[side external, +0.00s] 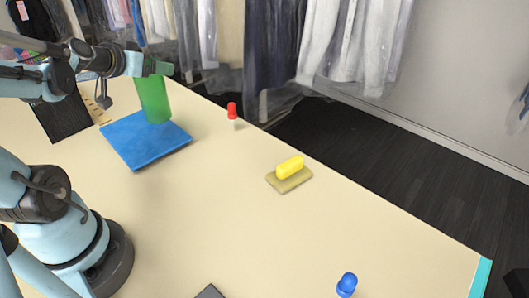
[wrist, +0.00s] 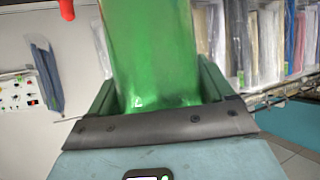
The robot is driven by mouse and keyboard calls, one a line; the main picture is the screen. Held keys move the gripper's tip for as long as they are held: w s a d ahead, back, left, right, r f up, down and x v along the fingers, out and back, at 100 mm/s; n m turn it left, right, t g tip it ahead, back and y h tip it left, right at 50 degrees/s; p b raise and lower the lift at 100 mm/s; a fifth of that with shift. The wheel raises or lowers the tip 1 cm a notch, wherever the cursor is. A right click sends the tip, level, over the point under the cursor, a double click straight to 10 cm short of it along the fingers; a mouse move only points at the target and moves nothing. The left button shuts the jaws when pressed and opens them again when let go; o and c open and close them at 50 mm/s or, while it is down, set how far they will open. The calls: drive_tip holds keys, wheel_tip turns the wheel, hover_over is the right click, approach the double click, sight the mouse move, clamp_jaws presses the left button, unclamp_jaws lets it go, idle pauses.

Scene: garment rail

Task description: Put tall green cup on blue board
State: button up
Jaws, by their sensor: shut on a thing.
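The tall green cup (side external: 153,98) stands upright at the back edge of the blue board (side external: 143,148), its base appearing to touch the board. My gripper (side external: 158,69) is at the cup's upper part and is shut on it. In the wrist view the green cup (wrist: 152,50) fills the space between the two dark green fingers of my gripper (wrist: 158,95). The cup's top is partly hidden by my gripper in the side view.
A red-topped piece (side external: 232,110) stands right of the board. A blue piece (side external: 347,284) is at the front. A black mat (side external: 64,119) lies left of the board. The table's middle is clear.

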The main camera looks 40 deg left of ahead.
drive_tip(key=shift+s+a+f, duration=0.1)
drive_tip(key=shift+a+f, duration=0.4)
drive_tip(key=shift+f, duration=0.45)
drive_tip(key=shift+s+a+f, duration=0.1)
drive_tip(key=shift+a+f, duration=0.35)
drive_tip(key=shift+f, duration=0.55)
drive_tip(key=shift+a+f, duration=0.5)
drive_tip(key=shift+f, duration=0.55)
drive_tip(key=o, duration=1.2)
drive_tip(key=shift+o, duration=0.2)
drive_tip(key=v, duration=0.7)
drive_tip(key=shift+s+r, duration=0.2)
drive_tip(key=shift+r, duration=0.05)
drive_tip(key=shift+d, duration=0.1)
drive_tip(key=shift+w, duration=0.1)
